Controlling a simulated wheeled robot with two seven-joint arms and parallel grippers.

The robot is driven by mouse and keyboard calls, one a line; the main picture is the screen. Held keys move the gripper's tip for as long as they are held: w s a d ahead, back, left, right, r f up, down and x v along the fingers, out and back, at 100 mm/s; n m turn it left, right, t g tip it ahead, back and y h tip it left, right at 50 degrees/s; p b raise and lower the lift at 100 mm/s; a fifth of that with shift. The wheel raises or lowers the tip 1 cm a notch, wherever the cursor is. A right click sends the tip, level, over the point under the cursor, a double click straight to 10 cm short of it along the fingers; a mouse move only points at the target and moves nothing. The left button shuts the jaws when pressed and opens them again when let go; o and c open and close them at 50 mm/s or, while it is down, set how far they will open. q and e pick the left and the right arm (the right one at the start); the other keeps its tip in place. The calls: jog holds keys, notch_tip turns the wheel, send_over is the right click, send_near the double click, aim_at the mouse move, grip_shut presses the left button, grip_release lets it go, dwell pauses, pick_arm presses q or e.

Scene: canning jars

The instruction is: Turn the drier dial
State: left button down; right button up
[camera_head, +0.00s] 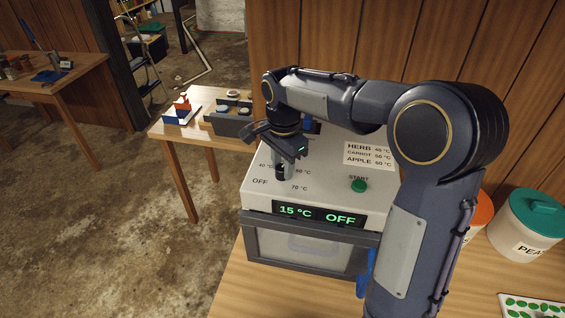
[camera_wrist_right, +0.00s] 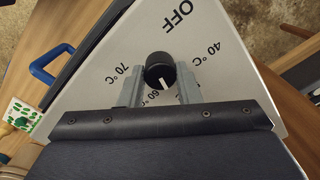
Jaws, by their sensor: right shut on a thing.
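The drier (camera_head: 325,190) is a white-topped box on the wooden bench. Its black dial (camera_wrist_right: 158,66) sits among the printed labels OFF, 40, 60 and 70 °C. My right gripper (camera_wrist_right: 160,78) is shut on the dial, one grey finger on each side. In the head view the right gripper (camera_head: 282,170) comes down over the dial and mostly hides it. The dial's white pointer line faces toward my wrist, just right of the partly covered 60 °C label; any label there is hidden. The display (camera_head: 318,214) reads 15 °C and OFF. My left gripper is out of view.
A green START button (camera_head: 359,186) and a card (camera_head: 369,155) listing herb, carrot and apple temperatures are on the drier top. A blue handle (camera_head: 364,272) is at its front. A white canister with a teal lid (camera_head: 533,212) stands right. A side table (camera_head: 181,157) stands left.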

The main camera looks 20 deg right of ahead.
jog(key=m, duration=0.4)
jog(key=shift+r+m+p, duration=0.1)
jog(key=shift+m+p, duration=0.2)
jog(key=shift+p, duration=0.05)
jog(key=shift+m, duration=1.9)
jog(key=o, duration=1)
notch_tip(320, 180, up, 8)
jog(key=shift+s+f+b, duration=0.15)
jog(key=shift+b, duration=0.2)
